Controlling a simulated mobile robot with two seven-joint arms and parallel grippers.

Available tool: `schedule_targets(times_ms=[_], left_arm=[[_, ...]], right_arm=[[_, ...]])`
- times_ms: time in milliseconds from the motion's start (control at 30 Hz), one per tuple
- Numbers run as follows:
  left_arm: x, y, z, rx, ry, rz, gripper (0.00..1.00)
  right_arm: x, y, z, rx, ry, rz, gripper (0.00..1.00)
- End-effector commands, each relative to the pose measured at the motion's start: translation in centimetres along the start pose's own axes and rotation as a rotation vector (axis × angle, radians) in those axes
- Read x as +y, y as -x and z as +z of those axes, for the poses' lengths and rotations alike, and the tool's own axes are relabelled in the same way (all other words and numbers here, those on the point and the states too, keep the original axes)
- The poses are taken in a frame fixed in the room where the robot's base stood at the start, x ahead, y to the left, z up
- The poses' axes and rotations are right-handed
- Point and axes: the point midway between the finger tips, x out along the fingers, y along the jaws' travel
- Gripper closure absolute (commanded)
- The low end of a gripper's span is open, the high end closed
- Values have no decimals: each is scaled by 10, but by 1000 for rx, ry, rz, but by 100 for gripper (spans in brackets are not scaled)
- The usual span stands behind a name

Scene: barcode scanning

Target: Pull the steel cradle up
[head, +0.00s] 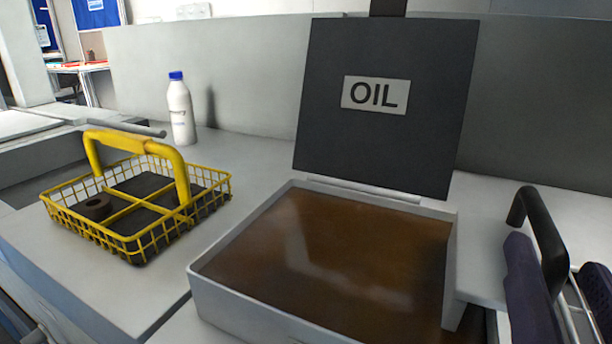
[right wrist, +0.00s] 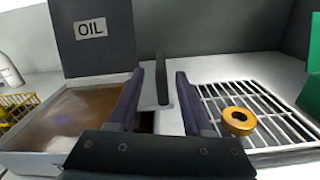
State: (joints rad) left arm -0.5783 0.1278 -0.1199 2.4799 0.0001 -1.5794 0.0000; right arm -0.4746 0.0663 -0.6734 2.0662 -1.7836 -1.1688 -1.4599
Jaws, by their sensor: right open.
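A black looped handle (head: 540,235) stands at the right of the oil tank, and it shows as an upright bar in the right wrist view (right wrist: 162,78). Pale steel bars (head: 572,318) show below it in the head view; how they join the handle is hidden. My right gripper (head: 562,270) is open, its two purple fingers on either side of the handle's line. In the right wrist view the handle appears between the fingertips (right wrist: 160,78), with gaps on both sides. I cannot tell whether it is within their depth. My left gripper is not in view.
An oil tank (head: 322,321) with a raised dark lid (head: 385,130) is beside the handle. A steel grid (right wrist: 262,112) bears a golden ring (right wrist: 238,121); a green object (right wrist: 312,90) is beyond.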

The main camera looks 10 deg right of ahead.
Motion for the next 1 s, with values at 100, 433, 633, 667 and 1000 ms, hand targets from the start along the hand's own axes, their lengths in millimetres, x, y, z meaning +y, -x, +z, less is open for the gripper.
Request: schedule_targets(times_ms=[100,433,633,667,1000], left_arm=[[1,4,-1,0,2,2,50],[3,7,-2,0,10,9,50],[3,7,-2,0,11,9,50],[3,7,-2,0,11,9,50],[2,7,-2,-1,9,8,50]], right_arm=[[0,-22,3,-4,-2,-1,50],[0,-77,1,0,-2,-1,50],[0,-87,1,2,-3,-1,50],[-1,-87,0,3,-3,-1,50],[-1,-86,0,3,-4,-2,70]])
